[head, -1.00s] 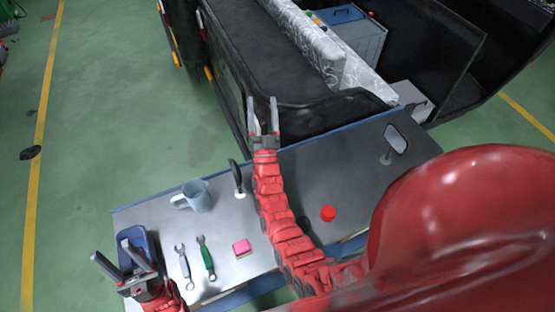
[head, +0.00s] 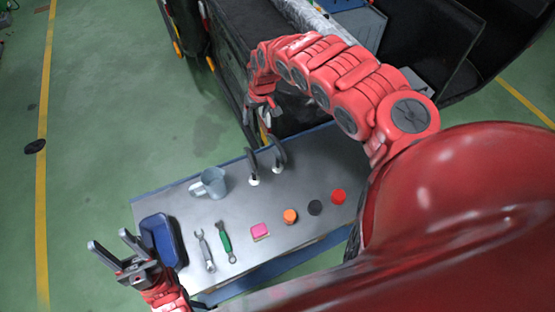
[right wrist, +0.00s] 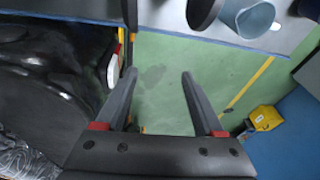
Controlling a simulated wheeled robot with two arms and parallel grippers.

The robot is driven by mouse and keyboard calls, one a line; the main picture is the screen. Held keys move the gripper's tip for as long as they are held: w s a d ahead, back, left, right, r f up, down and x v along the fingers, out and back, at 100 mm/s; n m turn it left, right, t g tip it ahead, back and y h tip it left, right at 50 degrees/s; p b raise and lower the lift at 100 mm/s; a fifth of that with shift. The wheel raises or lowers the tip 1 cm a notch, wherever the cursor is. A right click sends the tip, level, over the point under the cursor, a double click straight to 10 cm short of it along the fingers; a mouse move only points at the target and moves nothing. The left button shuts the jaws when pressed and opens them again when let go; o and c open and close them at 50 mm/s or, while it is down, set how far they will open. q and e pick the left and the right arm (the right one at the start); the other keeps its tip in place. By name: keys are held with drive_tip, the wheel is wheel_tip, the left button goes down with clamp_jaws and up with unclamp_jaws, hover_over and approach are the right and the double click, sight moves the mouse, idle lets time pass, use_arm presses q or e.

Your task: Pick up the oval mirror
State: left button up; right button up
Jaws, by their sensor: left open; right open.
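Two dark, upright standing pieces with white bases are on the grey table: one dark stander (head: 252,165) beside the mug and a second dark stander (head: 278,156) just right of it. They look like mirrors seen from behind or edge-on; I cannot tell which is the oval one. A dark oval head (right wrist: 203,12) shows at the top of the right wrist view, next to the mug. My right gripper (head: 260,108) is open and empty beyond the table's far edge; its fingers show in the right wrist view (right wrist: 158,74). My left gripper (head: 107,238) is open and empty at the table's left end.
A dark vehicle bed (head: 250,40) stands behind.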

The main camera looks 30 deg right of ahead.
drive_tip(key=g, duration=0.2)
hover_over(280, 143)
drive_tip(key=w, duration=0.1)
drive_tip(key=shift+a+r+h, duration=0.2)
drive_tip(key=shift+r+h, duration=0.1)
drive_tip(key=shift+h, duration=0.1)
drive_tip(key=shift+s+d+f+b, duration=0.3)
drive_tip(key=shift+s+f+b, duration=0.05)
drive_tip(key=shift+s+f, duration=0.1)
wheel_tip(280, 143, down, 7)
drive_tip(key=b, duration=0.6)
drive_tip(key=shift+w+a+f, duration=0.1)
drive_tip(key=shift+a+f, duration=0.05)
drive_tip(key=shift+f, duration=0.05)
wheel_tip(280, 143, down, 2)
drive_tip(key=shift+f+b, duration=0.1)
drive_tip(key=shift+b, duration=0.3)
drive_tip(key=shift+f, duration=0.75)
drive_tip(key=shift+a+f+p, duration=0.1)
drive_tip(key=shift+f+p, duration=0.25)
drive_tip(key=shift+p, duration=0.15)
drive_tip(key=f, duration=0.1)
drive_tip(key=f+p, duration=0.1)
drive_tip(key=f, duration=0.1)
drive_tip(key=shift+a, duration=0.2)
drive_tip(key=shift+d+f+p, duration=0.1)
drive_tip(key=shift+f+p, duration=0.2)
drive_tip(key=shift+f, duration=0.45)
